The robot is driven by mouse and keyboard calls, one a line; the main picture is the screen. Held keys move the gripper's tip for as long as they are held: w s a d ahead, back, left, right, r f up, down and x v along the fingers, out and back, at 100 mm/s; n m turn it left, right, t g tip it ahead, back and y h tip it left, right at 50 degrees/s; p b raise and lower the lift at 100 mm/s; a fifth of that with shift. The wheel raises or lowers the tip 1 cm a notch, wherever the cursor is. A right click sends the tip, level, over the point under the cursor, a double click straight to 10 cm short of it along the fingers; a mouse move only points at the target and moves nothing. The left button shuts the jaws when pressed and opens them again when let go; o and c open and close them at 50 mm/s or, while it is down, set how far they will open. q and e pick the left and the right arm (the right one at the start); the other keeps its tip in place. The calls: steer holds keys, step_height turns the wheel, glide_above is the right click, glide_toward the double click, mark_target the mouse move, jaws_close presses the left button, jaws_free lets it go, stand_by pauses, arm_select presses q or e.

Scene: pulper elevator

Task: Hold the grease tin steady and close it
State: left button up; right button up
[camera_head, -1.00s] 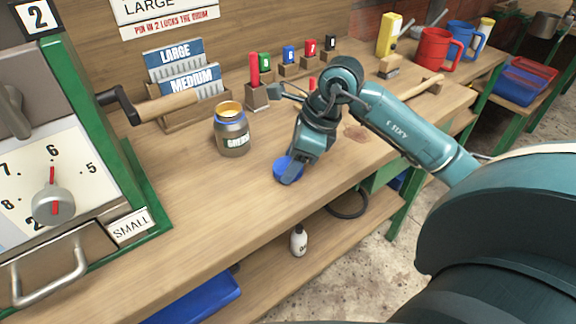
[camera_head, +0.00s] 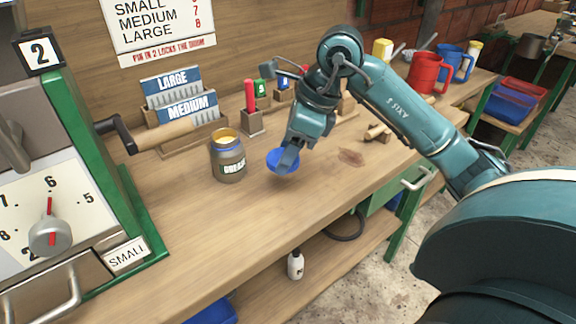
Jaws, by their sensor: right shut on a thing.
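The grease tin (camera_head: 228,158) stands upright and open on the wooden bench, with yellow grease showing at its mouth and a label on its front. My right gripper (camera_head: 287,160) is shut on a round blue lid (camera_head: 281,159), to the right of the tin and apart from it. The gripper fingers hide part of the lid. The lid appears lifted a little above the bench. My left gripper is not in view.
A green-framed machine with a dial (camera_head: 50,235) and a wooden-handled crank (camera_head: 160,134) stands left of the tin. Card holders (camera_head: 188,108) and a red peg (camera_head: 250,97) in a block stand behind. The bench front (camera_head: 240,235) is clear.

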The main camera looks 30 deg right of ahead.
steer(key=shift+r, duration=0.5)
